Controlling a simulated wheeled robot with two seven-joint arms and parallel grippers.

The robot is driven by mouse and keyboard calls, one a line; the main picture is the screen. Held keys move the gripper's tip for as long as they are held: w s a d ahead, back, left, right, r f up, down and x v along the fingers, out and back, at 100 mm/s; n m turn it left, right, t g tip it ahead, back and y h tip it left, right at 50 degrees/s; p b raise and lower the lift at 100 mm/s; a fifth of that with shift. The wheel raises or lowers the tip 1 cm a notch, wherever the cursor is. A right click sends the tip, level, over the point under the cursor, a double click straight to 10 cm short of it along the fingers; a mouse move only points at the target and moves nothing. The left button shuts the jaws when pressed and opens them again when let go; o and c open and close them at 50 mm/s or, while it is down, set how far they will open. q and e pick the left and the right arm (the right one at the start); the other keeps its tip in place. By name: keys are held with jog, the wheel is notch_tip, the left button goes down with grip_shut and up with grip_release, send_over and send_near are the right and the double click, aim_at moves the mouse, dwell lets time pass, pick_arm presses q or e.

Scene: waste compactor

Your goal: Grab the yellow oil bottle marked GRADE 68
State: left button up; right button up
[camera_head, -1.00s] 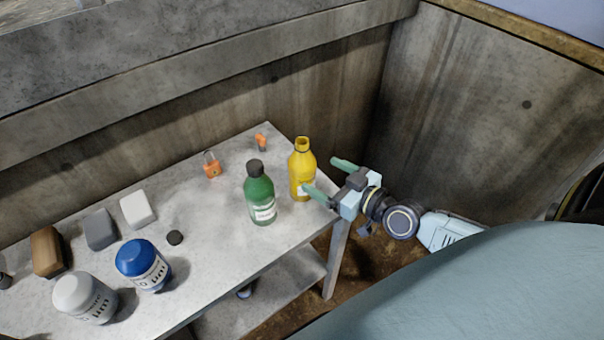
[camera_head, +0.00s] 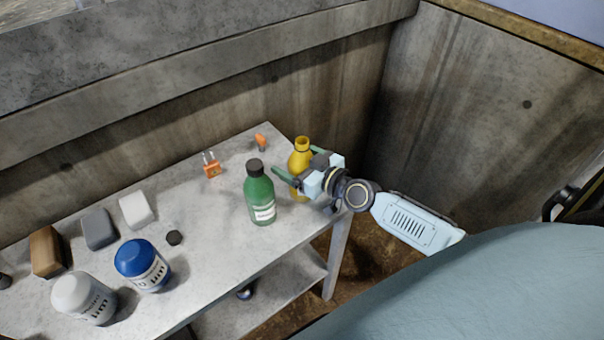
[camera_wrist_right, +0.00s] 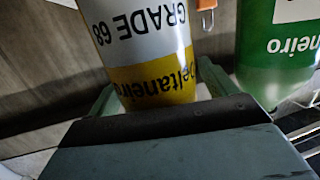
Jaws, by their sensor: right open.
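The yellow oil bottle (camera_head: 300,160) stands upright and uncapped near the right end of the grey table. Its label reads GRADE 68, upside down, in the right wrist view (camera_wrist_right: 150,40). My left gripper is not in view.
A green bottle (camera_head: 260,196) stands just left of my right gripper, close to its finger, and shows in the wrist view (camera_wrist_right: 278,50). An orange padlock (camera_head: 212,169), blue-lidded jar (camera_head: 143,264) and white-lidded jar (camera_head: 84,297) are farther left. Walls stand behind and right.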

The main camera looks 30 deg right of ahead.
jog(key=c, duration=1.1)
jog(key=shift+c, duration=0.8)
jog(key=shift+r, duration=0.15)
